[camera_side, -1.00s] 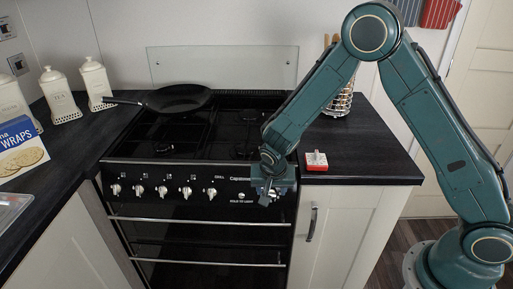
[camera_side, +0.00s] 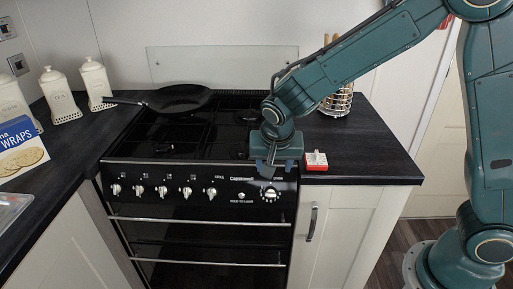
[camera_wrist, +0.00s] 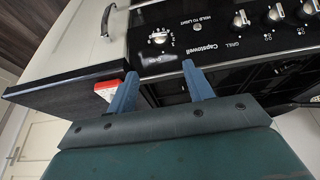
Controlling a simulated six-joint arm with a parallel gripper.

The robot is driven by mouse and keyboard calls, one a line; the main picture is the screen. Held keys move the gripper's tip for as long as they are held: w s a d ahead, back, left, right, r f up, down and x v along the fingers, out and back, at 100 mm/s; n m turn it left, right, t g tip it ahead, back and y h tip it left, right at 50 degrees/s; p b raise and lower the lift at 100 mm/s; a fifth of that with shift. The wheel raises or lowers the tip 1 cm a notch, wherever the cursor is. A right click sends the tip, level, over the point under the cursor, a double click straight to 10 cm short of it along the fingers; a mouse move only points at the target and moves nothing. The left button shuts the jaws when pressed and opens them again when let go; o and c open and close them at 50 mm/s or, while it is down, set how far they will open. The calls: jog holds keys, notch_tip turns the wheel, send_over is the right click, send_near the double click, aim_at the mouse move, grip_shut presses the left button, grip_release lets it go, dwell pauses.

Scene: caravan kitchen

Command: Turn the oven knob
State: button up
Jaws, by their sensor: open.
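The dial's marks are too small to read.
Several other silver knobs (camera_side: 162,191) line the panel to the left. A small red and white item (camera_side: 316,161) lies on the right worktop, close beside my gripper. A black pan (camera_side: 180,98) sits on the hob at the back left. The space before the panel is clear.

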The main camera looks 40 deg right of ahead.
jog(key=s+d+r+n+y, duration=0.2)
jog(key=s+d+r+n, duration=0.2)
jog(key=s+r, duration=0.6)
jog(key=shift+s+d+r+t, duration=0.35)
jog(key=shift+d+r+t, duration=0.05)
jog(key=shift+d+r, duration=0.2)
dwell(0.3)
jog(key=m+g+y, duration=0.2)
jog(key=m+g, duration=0.1)
jog(key=m, duration=0.2)
send_over(271, 192)
jog(key=s, duration=0.1)
notch_tip(271, 192, down, 11)
jog(key=shift+d+f, duration=0.2)
jog(key=f, duration=1.3)
jog(key=shift+w+a+f, duration=0.35)
jog(key=shift+f, duration=0.05)
